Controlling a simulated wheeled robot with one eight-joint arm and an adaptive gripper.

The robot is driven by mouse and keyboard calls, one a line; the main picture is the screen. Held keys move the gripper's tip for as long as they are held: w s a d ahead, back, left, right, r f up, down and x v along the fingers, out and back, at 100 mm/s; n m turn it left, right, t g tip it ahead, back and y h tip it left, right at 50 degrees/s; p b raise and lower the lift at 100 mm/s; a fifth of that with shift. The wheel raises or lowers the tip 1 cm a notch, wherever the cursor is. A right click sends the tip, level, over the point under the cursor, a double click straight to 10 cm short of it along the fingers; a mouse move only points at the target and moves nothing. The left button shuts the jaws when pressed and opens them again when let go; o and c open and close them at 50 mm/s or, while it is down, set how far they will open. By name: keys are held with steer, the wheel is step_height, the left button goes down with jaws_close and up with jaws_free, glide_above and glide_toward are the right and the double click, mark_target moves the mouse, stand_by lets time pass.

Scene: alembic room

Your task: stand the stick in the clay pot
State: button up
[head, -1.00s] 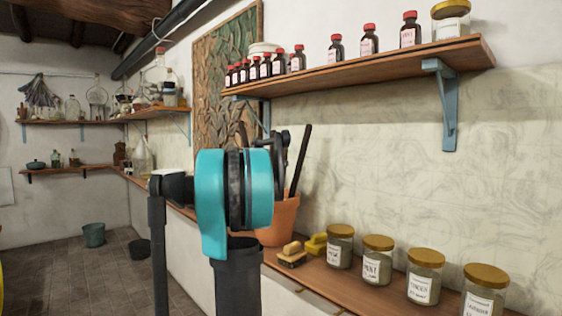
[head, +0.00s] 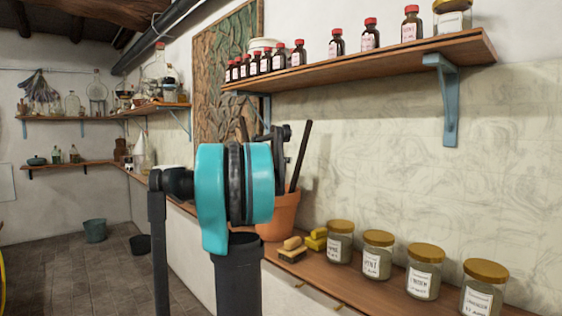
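The orange-brown clay pot (head: 283,216) stands on the wooden shelf in the middle of the head view, its left side hidden behind my teal arm joint. A long dark stick (head: 300,157) leans slightly to the right, and its lower end drops behind the pot's front rim, so it appears to be inside the pot. A dark part, probably of my gripper (head: 283,135), shows just left of the stick. Its fingers are mostly hidden, and I cannot tell whether it touches the stick.
Brushes (head: 293,248) and yellow blocks (head: 317,239) lie right of the pot. Several lidded jars (head: 378,254) line the shelf farther right. An upper shelf (head: 370,68) with red-capped bottles hangs above. Buckets (head: 95,230) stand on the floor at left.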

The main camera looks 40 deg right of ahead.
steer(key=v, duration=1.1)
steer(key=shift+a, duration=0.3)
stand_by(0.3)
steer(key=a+f+m+t+y, duration=0.1)
steer(key=a+f+m+y, duration=0.3)
steer(key=f, duration=0.6)
steer(key=a+f+m+y, duration=0.1)
steer(key=a+f+m, duration=0.2)
steer(key=a+f, duration=0.45)
steer(key=s+a+f+m+t+y, duration=0.1)
steer(key=s+a+f+m+y, duration=0.25)
steer(key=a+f, duration=0.4)
steer(key=s+a+f+m+y, duration=0.3)
steer(key=a+f+m, duration=0.1)
steer(key=a+f, duration=0.4)
steer(key=s+a+f+m+t+y, duration=0.1)
steer(key=s+a+f+m+y, duration=0.25)
steer(key=a+f, duration=0.45)
steer(key=s+a+f+m+g+y, duration=0.1)
steer(key=s+a+f+m+g, duration=0.1)
steer(key=s+f, duration=0.8)
steer(key=s+g, duration=0.1)
steer(key=s, duration=0.3)
steer(key=shift+a+f+m, duration=0.25)
steer(key=shift+f+m, duration=0.05)
